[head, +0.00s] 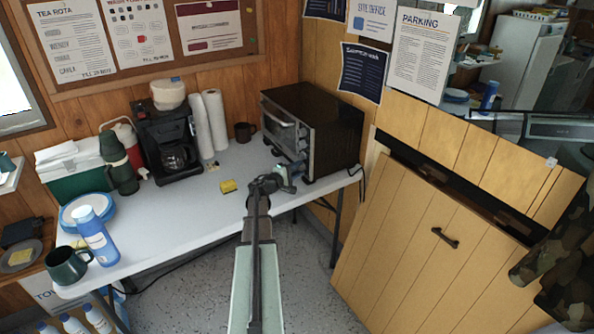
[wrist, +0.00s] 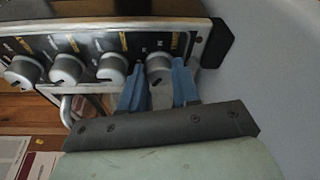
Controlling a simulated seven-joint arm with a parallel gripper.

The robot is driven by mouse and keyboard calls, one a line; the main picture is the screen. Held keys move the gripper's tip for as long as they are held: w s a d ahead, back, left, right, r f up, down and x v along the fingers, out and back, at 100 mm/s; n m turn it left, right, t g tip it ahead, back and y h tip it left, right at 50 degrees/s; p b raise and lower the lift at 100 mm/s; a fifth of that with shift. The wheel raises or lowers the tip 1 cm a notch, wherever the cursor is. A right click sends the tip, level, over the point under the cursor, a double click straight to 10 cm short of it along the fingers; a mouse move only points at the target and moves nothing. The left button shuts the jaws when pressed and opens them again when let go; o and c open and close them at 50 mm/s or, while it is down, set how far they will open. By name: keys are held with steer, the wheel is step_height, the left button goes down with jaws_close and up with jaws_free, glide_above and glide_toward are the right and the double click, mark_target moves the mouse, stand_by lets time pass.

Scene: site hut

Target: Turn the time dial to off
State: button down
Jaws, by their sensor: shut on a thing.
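The toaster oven (head: 335,135) stands at the right end of the white table, with its dials down one side of its front. In the wrist view its control panel (wrist: 185,42) has a row of silver dials. The end dial (wrist: 158,68), nearest the black foot, sits between the blue fingertips of my gripper (wrist: 158,92). My gripper is shut on this dial. I take it as the time dial; its label is too small to read. In the head view my gripper (head: 286,180) is at the lower front of the oven and hides that dial.
A yellow sponge (head: 228,186) lies on the table (head: 180,222) left of my gripper. A coffee maker (head: 168,140), paper towel rolls (head: 209,122) and a dark mug (head: 243,132) stand behind. The oven door handle (wrist: 70,105) is close to my fingers.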

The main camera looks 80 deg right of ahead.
steer(key=n+y, duration=0.1)
steer(key=n, duration=0.4)
steer(key=shift+r+y, duration=0.1)
steer(key=shift+y, duration=0.3)
stand_by(0.4)
steer(key=c, duration=1.1)
jaws_free()
steer(key=v, duration=1.3)
steer(key=shift+w+a, duration=0.25)
steer(key=shift+w, duration=0.05)
